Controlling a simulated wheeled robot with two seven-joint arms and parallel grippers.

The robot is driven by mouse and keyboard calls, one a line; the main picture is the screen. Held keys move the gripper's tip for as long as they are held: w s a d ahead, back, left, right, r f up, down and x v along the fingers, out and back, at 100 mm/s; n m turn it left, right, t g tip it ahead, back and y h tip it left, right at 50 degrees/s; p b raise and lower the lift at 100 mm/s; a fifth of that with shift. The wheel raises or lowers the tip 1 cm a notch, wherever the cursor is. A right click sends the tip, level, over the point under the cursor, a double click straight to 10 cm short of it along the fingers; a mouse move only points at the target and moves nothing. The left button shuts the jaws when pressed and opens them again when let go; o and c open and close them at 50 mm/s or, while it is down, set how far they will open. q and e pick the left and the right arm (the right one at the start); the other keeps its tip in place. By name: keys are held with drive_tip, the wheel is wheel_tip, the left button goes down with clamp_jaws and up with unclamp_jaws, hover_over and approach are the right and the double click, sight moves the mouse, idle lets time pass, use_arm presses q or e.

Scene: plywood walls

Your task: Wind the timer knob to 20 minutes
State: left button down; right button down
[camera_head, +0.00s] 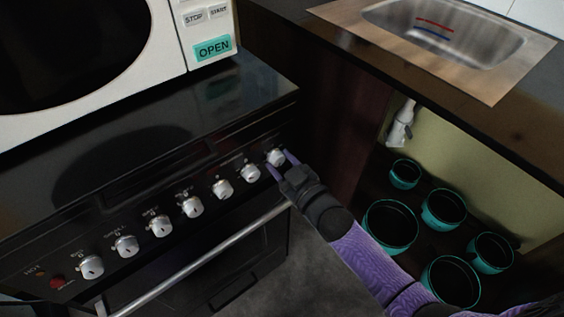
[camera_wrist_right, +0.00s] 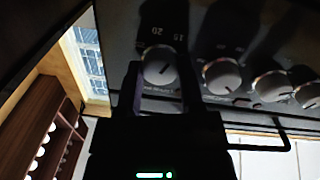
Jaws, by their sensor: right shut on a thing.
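The timer knob (camera_head: 276,157) is the silver, rightmost knob of the row on the black oven's sloping front panel. My right gripper (camera_head: 279,161) reaches it from the lower right, with one purple finger on each side. In the right wrist view the knob (camera_wrist_right: 158,67) sits between the two dark fingers of my right gripper (camera_wrist_right: 160,78), which is shut on it. The numbers 20 and 15 show upside down on the panel beside the knob. A dark mark shows on the knob's face, but I cannot tell which number it points to. My left gripper is out of view.
Several other silver knobs (camera_head: 192,206) line the panel to the left. The oven's handle bar (camera_head: 200,260) runs below them. A white microwave (camera_head: 165,40) stands on the stove top. Teal pots (camera_head: 391,224) stand under the sink (camera_head: 450,35) at right, near my right arm.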

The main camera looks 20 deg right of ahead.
drive_tip(key=shift+n, duration=3.5)
drive_tip(key=shift+c, duration=1.2)
unclamp_jaws()
